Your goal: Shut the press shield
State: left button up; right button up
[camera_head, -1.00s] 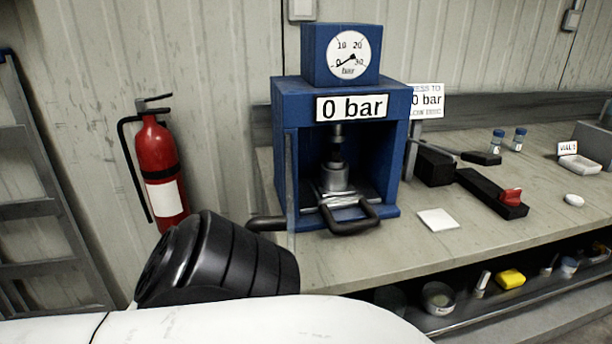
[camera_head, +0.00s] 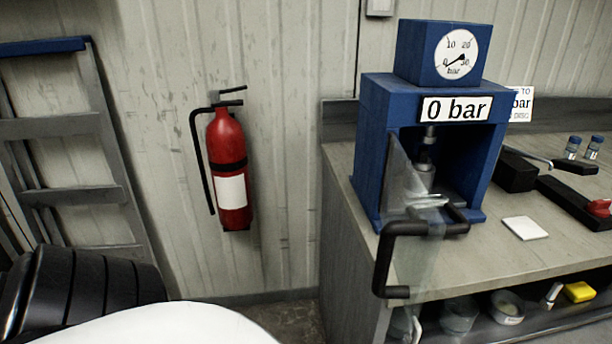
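The blue press (camera_head: 372,150) stands on the left end of the bench, its front opening facing me. Its sign reads "0 bar" and its dial needle is near 0. The clear press shield (camera_head: 400,180) stands out from the left front edge of the press, swung open; its lower part is hard to make out. A black bent handle (camera_head: 383,262) hangs in front of the press, overlapping the shield. Inside, a metal cylinder sits under the ram, partly behind the shield. Neither gripper is in view; only part of my arm shows at lower left.
A red fire extinguisher (camera_head: 228,160) hangs on the wall left of the bench (camera_head: 540,262). A grey ladder (camera_head: 75,130) leans at far left. A white square (camera_head: 524,228) and black blocks (camera_head: 515,172) lie right of the press. A lower shelf holds a yellow object (camera_head: 579,291) and containers.

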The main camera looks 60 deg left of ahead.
aim_at(411, 228)
jog(key=u, duration=1.2)
jog(key=i, duration=0.5)
